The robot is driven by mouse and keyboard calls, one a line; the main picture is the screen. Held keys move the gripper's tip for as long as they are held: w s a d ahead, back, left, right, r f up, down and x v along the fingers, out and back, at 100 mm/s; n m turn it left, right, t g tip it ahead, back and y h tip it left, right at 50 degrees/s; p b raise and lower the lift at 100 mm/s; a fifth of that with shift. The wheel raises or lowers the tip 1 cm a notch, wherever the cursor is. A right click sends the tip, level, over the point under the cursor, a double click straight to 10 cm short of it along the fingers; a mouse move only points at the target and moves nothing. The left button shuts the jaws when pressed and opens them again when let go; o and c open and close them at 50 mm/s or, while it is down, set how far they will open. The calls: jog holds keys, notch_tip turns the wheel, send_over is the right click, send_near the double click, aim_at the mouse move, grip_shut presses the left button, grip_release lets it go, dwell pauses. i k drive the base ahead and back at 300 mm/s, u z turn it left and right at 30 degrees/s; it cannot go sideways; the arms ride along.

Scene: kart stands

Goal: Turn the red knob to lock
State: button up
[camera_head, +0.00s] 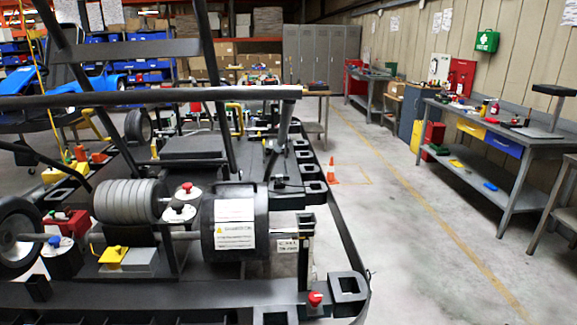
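Several red knob-like parts are in the head view. One small red knob (315,299) sits low on the black kart frame (180,296), near its front right corner. Another red knob (187,187) is on top of a white round disc beside the ribbed grey cylinder (130,201). A second white disc (179,214) just below it also carries a small knob. A red block (66,223) is further left. I cannot tell from this view which red knob the task means, or whether any is locked. My gripper does not show.
A dark drum with a white label (234,224) stands on the kart. A grey bar (150,97) crosses above it. A yellow part (112,256) is at left. An orange cone (332,171) stands on the open floor to the right. A workbench (500,135) lines the wall.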

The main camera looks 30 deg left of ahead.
aim_at(186, 186)
jog(key=z, duration=0.05)
jog(key=i, duration=3.8)
jog(key=u, duration=4.3)
jog(key=i, duration=1)
jog(key=z, duration=0.2)
